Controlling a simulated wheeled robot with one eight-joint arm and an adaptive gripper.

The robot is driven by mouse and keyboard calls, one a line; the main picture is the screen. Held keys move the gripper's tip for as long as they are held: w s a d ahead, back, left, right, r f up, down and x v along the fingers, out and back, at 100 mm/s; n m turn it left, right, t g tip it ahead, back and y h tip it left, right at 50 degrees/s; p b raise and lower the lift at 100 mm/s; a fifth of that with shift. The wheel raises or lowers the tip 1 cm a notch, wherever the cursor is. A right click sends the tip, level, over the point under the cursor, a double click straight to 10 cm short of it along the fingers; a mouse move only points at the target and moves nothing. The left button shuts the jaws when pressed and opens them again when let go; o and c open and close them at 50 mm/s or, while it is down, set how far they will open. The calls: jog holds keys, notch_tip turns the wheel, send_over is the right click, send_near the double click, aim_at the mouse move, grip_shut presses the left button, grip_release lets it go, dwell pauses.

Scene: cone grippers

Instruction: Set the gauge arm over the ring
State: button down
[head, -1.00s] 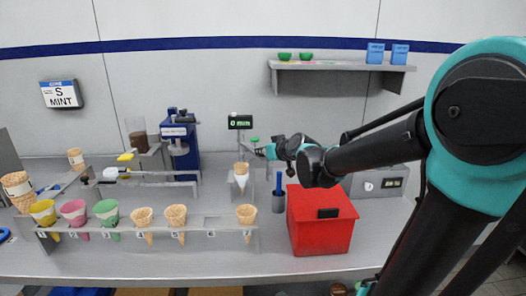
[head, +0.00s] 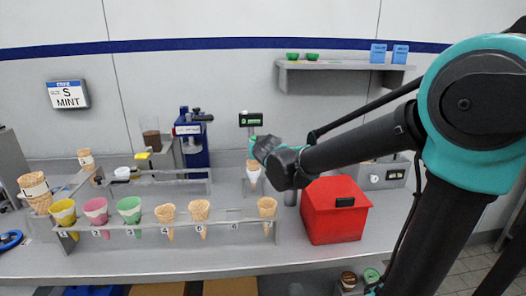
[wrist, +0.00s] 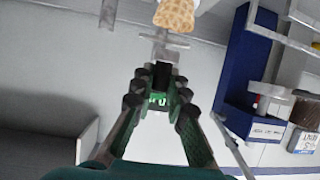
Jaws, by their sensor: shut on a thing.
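The gauge stand carries a dark display (head: 250,119) with green digits, at the back middle of the counter in the head view. A cone in a white sleeve (head: 253,177) stands below it, where the ring is; my gripper partly hides this area. My gripper (head: 256,150) is in front of the stand, just above the cone. In the wrist view my gripper (wrist: 162,80) is shut around a small dark part of the gauge arm (wrist: 163,74). The green display (wrist: 158,99) shows behind the fingers, and a waffle cone (wrist: 175,15) shows at the top edge. The ring itself is not clear.
A front rack (head: 150,240) holds several cones, with slot 6 empty. A blue machine (head: 192,140) stands behind left. A wall shelf (head: 340,68) is above.

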jog(key=shift+s+a+m+h, duration=0.1)
jog(key=shift+a+m+h, duration=0.3)
jog(key=shift+a, duration=0.25)
jog(key=c, duration=1.5)
grip_release()
jog(key=shift+s, duration=0.15)
jog(key=v, duration=1.1)
jog(key=shift+s, duration=0.35)
